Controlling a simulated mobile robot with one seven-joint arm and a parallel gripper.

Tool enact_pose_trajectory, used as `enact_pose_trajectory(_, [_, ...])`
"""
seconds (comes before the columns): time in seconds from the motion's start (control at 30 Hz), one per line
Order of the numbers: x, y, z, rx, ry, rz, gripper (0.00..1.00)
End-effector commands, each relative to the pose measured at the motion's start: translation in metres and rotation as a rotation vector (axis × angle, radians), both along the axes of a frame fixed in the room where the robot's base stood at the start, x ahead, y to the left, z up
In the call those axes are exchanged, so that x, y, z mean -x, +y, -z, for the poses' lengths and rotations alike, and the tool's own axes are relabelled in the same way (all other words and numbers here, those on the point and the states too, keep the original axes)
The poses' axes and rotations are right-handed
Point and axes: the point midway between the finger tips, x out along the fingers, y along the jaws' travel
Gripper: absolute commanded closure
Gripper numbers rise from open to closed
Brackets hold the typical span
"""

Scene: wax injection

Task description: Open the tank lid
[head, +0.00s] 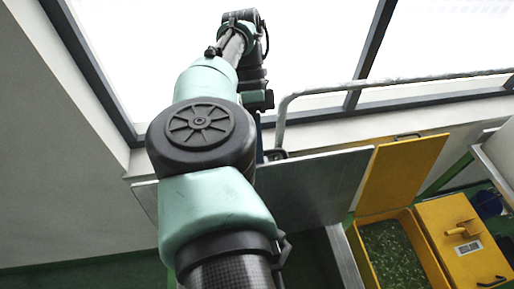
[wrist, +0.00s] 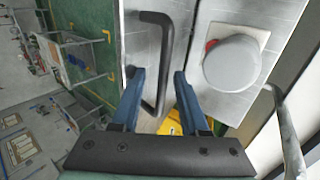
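A grey metal panel, which looks like the tank lid (head: 312,188), stands tilted up behind a dark opening (head: 312,262) in the head view. My arm hides its left part. In the wrist view a dark bar handle (wrist: 167,60) sits on a pale grey surface. My gripper (wrist: 159,76) is open, with its two blue fingers apart on either side of the handle in the picture. I see no finger clearly pressed on the bar, and the depth between them is hard to tell. The fingers are hidden in the head view.
To the right stands an open yellow bin (head: 395,250) of green pellets with its yellow lid (head: 400,172) raised. A closed yellow box (head: 462,240) is beside it. A metal rail (head: 400,80) runs behind. A white round cap (wrist: 232,63) is right of the handle.

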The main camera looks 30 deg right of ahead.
Motion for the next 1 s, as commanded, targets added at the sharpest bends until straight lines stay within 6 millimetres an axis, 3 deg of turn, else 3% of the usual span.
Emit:
enact_pose_trajectory(0.43, [-0.001,-0.001,-0.011,0.003,-0.004,0.0,0.55])
enact_pose_trajectory(0.8, [-0.001,0.0,-0.073,-0.001,-0.005,0.002,0.55])
enact_pose_trajectory(1.0, [-0.001,0.0,-0.093,-0.002,-0.003,0.0,0.55])
